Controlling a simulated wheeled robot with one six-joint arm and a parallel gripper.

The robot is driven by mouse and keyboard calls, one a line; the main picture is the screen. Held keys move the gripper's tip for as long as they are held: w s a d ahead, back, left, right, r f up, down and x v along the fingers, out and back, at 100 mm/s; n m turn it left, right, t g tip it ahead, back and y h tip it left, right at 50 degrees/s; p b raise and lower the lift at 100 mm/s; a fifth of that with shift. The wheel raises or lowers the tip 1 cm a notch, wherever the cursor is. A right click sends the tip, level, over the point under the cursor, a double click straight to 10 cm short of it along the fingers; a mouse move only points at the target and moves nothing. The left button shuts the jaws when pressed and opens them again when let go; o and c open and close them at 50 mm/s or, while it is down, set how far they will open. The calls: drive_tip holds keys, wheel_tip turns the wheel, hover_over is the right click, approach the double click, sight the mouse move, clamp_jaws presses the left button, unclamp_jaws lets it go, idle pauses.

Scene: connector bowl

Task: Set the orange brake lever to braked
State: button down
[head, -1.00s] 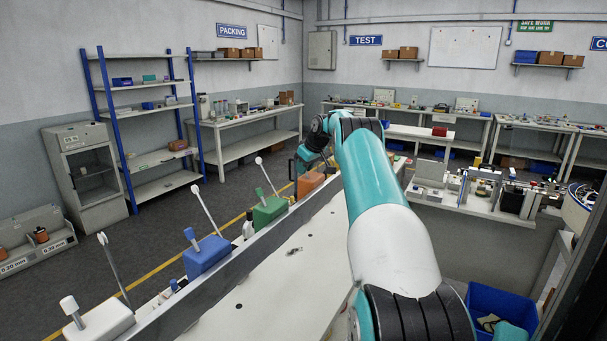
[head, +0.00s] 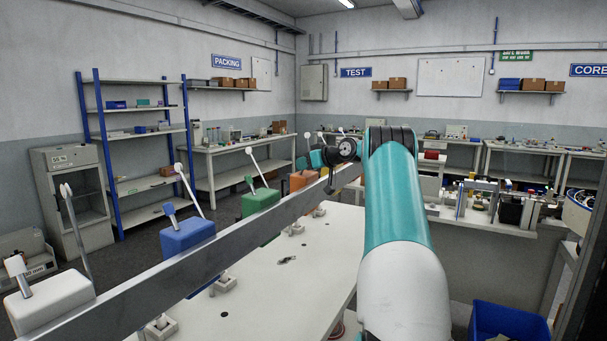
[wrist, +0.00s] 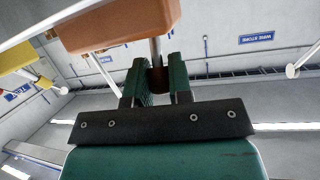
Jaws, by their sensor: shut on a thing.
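The orange lever box (head: 303,181) stands far along the row in the head view, partly behind the long metal rail. In the wrist view the orange box (wrist: 120,24) is at the top, upside down. A grey rod comes out of it and ends in a dark brownish grip (wrist: 158,82), the lever's end. My gripper (wrist: 157,72) has its two green fingers on either side of this grip and is shut on it. In the head view the fingers and the grip are too small and covered to make out.
Green (head: 260,205), blue (head: 188,236) and white (head: 48,300) lever boxes stand nearer in the row, with upright levers beside my arm. The metal rail (head: 200,252) runs along them. A yellow box (wrist: 30,82) is near the orange one. The white tabletop (head: 280,285) is mostly clear.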

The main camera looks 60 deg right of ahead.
drive_tip(key=shift+s+t, duration=0.1)
drive_tip(key=shift+t, duration=0.2)
drive_tip(key=c, duration=1)
unclamp_jaws()
drive_tip(key=shift+c, duration=0.2)
drive_tip(key=b+v, duration=0.5)
drive_tip(key=v, duration=1.2)
drive_tip(key=shift+s+b, duration=0.25)
drive_tip(key=shift+b, duration=0.15)
drive_tip(key=shift+r, duration=0.1)
